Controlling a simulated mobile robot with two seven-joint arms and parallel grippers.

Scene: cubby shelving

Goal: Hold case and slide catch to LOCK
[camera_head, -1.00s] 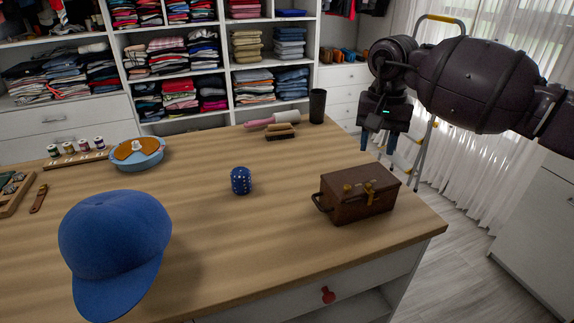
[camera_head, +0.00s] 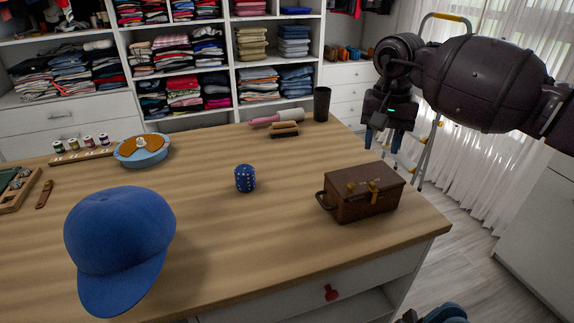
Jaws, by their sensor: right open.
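The brown case (camera_head: 362,205) stands shut on the wooden table near its right front corner. It has a handle (camera_head: 324,201) on its left end and two brass-coloured catches (camera_head: 373,188) on its front upper edge. Any lettering on it is too small to read. My right gripper (camera_head: 383,143) hangs fingers-down, open and empty, above and behind the case in the picture, apart from it. My left gripper is not in view.
Table space left of the case is clear. A ladder (camera_head: 432,150) stands behind my right arm.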

